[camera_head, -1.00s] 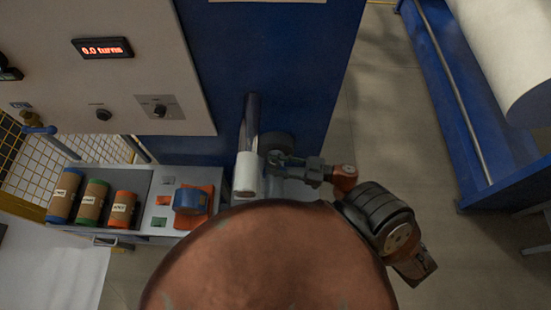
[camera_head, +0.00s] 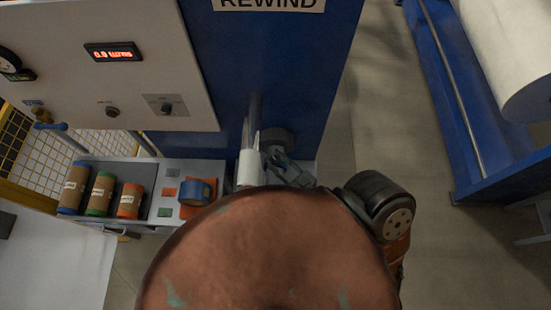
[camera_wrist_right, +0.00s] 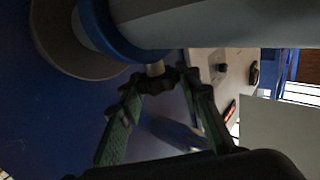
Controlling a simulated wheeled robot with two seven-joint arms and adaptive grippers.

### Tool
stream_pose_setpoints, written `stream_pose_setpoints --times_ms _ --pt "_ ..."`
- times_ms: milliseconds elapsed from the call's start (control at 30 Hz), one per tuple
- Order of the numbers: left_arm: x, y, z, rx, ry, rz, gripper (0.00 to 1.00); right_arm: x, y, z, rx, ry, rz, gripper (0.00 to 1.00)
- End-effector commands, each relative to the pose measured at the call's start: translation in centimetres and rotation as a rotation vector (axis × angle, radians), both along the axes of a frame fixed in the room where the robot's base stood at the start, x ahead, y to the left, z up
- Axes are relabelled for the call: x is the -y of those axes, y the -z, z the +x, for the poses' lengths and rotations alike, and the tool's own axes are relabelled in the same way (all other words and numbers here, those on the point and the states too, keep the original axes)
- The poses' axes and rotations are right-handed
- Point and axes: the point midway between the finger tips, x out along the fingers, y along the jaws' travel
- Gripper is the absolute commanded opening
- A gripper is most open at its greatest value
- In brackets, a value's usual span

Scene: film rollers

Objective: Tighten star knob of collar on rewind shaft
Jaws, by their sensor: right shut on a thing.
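The rewind shaft (camera_head: 252,115) sticks out from the blue machine face, with a white core (camera_head: 248,168) on its near end. In the right wrist view a pale roll or core (camera_wrist_right: 220,22) crosses the top, beside a blue ring-shaped collar (camera_wrist_right: 112,38). A short pale stem (camera_wrist_right: 156,68) comes out of the collar. The dark star knob (camera_wrist_right: 155,80) sits at its end, mostly hidden by fingertips. My right gripper (camera_head: 274,157) is beside the shaft, and in the wrist view its fingers (camera_wrist_right: 157,83) are shut on the knob. My left gripper is not in view.
A blue frame with a large white roll (camera_head: 505,55) stands at right. Open floor lies between.

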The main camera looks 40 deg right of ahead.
Motion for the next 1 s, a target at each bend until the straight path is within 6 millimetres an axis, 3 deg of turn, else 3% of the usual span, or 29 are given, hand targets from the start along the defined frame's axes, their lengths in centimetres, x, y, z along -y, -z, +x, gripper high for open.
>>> stream_pose_setpoints --times_ms 400,433,500,700,1000 --pt "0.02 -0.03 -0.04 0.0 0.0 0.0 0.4 -0.03 0.08 0.01 -0.001 0.007 0.001 0.07" --pt "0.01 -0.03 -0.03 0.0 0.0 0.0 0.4 -0.03 0.08 0.01 -0.001 0.007 0.001 0.32" --pt "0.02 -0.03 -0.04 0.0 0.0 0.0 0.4 -0.02 0.06 0.02 -0.001 0.007 0.001 0.37" --pt "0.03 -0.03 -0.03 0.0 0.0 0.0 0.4 -0.01 0.02 0.02 0.0 0.007 0.0 0.5" --pt "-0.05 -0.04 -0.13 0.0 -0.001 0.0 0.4 0.03 0.02 -0.22 0.0 0.007 0.0 0.5"
